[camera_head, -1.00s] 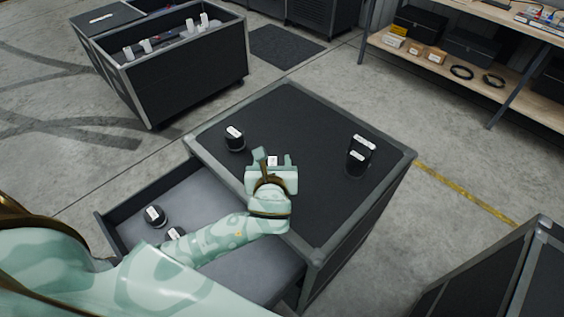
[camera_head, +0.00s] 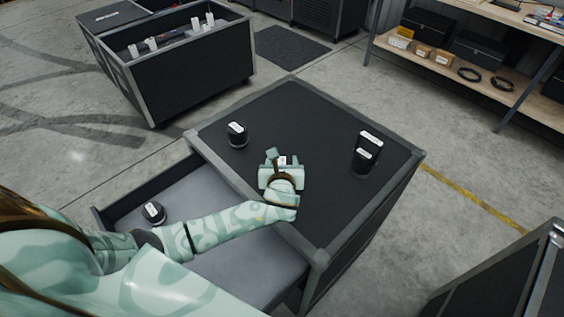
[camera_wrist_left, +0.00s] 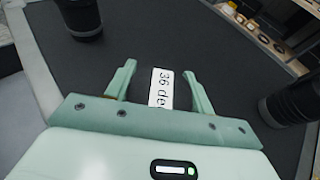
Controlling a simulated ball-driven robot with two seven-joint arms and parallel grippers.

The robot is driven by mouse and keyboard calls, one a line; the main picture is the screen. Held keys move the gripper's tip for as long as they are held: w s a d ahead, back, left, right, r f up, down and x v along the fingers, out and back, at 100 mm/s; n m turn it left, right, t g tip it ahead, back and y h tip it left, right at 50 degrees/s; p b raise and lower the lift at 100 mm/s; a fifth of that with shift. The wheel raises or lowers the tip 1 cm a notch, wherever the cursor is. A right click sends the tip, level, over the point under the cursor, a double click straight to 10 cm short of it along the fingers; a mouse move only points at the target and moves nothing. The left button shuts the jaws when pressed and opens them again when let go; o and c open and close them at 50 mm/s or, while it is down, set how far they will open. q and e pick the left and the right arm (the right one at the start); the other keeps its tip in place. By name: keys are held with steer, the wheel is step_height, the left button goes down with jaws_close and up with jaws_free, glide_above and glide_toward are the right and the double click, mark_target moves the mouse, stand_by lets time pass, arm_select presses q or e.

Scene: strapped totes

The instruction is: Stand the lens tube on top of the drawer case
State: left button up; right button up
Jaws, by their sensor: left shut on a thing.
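The drawer case (camera_head: 300,210) has a flat black top with grey metal edges, and its drawer (camera_head: 215,195) is pulled out toward the left. My left gripper (camera_head: 281,163) is over the middle of the top. In the left wrist view, its two fingers (camera_wrist_left: 160,90) are on either side of a dark thing with a white label (camera_wrist_left: 160,88) reading "36 de", apparently the lens tube. Its dark body blends into the black top, so I cannot tell whether it touches the top. My right gripper is not in view.
Another lens (camera_head: 153,212) sits in the drawer. An open tote (camera_head: 190,70) and a shelf (camera_head: 450,75) stand behind.

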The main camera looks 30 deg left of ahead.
arm_select(q)
steer(key=shift+f, duration=0.2)
steer(key=o, duration=1.2)
steer(key=shift+c, duration=0.2)
steer(key=shift+s+d+r, duration=0.1)
steer(key=shift+s+r, duration=0.05)
steer(key=shift+r, duration=0.15)
steer(key=p+v, duration=0.2)
steer(key=v, duration=0.8)
steer(key=shift+s+r, duration=0.1)
steer(key=shift+s, duration=0.1)
steer(key=shift+s+d+r, duration=0.25)
steer(key=shift+s, duration=0.3)
